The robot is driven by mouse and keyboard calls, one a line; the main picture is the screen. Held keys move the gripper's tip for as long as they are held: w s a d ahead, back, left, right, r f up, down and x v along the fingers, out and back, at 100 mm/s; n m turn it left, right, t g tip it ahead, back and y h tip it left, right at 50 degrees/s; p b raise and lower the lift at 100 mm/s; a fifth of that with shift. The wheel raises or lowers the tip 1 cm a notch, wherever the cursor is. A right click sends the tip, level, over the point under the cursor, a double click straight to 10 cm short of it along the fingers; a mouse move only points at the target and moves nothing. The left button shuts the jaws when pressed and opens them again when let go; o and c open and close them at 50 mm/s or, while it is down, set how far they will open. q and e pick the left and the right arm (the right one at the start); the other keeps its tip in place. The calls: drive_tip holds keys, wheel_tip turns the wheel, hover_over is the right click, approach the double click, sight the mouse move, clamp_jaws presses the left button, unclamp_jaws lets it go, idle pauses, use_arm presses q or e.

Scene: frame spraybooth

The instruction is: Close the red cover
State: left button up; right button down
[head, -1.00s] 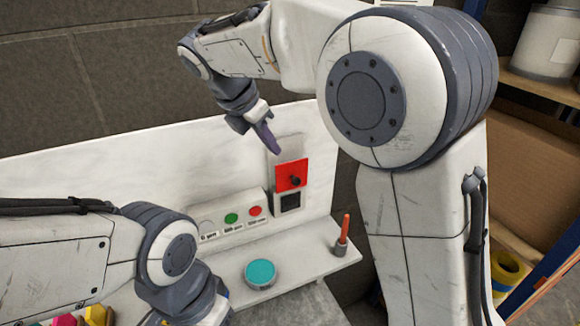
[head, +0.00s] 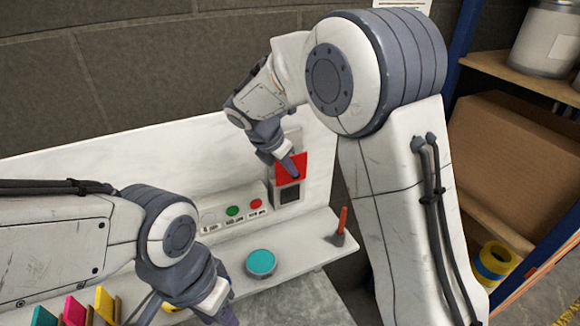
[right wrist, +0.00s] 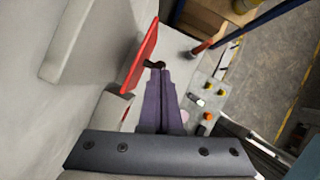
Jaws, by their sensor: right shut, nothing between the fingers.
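The red cover (head: 298,160) is a flat plate with a black knob, on a grey housing on the white back panel. A dark square opening (head: 288,194) shows uncovered below it. My right gripper (head: 293,172) is shut and empty, its tips at the cover's front by the knob. In the right wrist view the cover (right wrist: 141,58) appears nearly edge-on, with the black knob (right wrist: 155,64) right at the purple fingertips (right wrist: 160,70). I cannot tell whether they touch. My left gripper (head: 226,314) is at the bottom edge, partly cut off.
Green (head: 232,211) and red (head: 256,203) buttons sit left of the housing. A teal-topped round item (head: 261,263) and an orange-handled tool in a holder (head: 342,222) stand on the white ledge. Coloured blocks (head: 75,309) are at the lower left. Shelves with a carton (head: 520,150) are at right.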

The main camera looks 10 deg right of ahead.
wheel_tip(320, 180, down, 11)
drive_tip(key=b, duration=0.5)
drive_tip(key=shift+r, duration=0.15)
drive_tip(key=shift+s, duration=0.1)
